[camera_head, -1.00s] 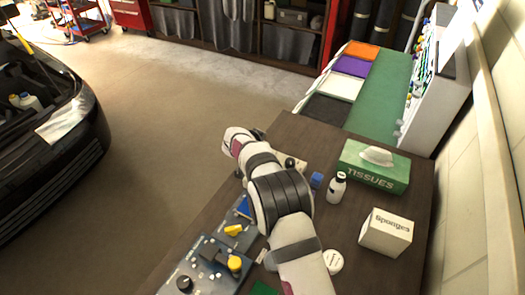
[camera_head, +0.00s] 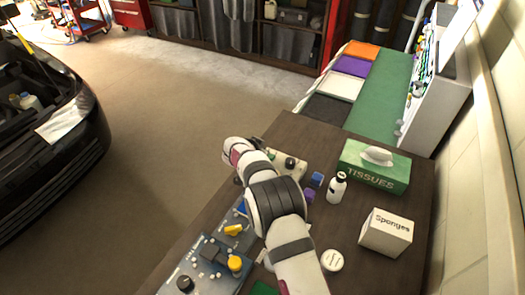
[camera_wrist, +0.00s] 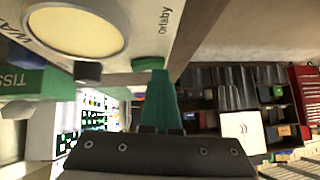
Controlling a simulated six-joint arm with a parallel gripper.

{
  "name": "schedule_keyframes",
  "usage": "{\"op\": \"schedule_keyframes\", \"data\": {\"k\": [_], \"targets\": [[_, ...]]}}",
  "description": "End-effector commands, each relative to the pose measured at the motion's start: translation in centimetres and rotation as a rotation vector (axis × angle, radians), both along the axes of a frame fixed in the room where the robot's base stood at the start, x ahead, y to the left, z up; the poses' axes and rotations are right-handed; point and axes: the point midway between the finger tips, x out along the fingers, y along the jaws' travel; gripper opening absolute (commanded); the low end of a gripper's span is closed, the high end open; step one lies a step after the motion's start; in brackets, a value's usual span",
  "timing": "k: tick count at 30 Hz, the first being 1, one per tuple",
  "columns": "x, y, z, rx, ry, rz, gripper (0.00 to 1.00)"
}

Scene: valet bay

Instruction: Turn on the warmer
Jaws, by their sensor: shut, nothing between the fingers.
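The warmer is a pale box with a dark round knob; part of it (camera_head: 298,168) shows past my arm on the dark table in the head view. In the wrist view the warmer (camera_wrist: 120,58) fills the upper left, close to the camera, with a round cream plate and partly cut-off lettering. I see no contact with the warmer. In the head view my arm hides the fingertips and part of the warmer.
A grey panel (camera_head: 208,255) with yellow knobs lies left.

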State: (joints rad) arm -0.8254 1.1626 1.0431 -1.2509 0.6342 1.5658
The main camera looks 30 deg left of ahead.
Motion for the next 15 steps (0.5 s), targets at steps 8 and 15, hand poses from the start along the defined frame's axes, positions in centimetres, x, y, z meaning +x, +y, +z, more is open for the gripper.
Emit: {"op": "schedule_keyframes", "data": {"k": [8, 15], "targets": [[0.0, -1.3, 0.3, -0.002, 0.001, -0.003, 0.0], [0.0, -1.5, 0.4, -0.001, 0.001, -0.002, 0.0]]}}
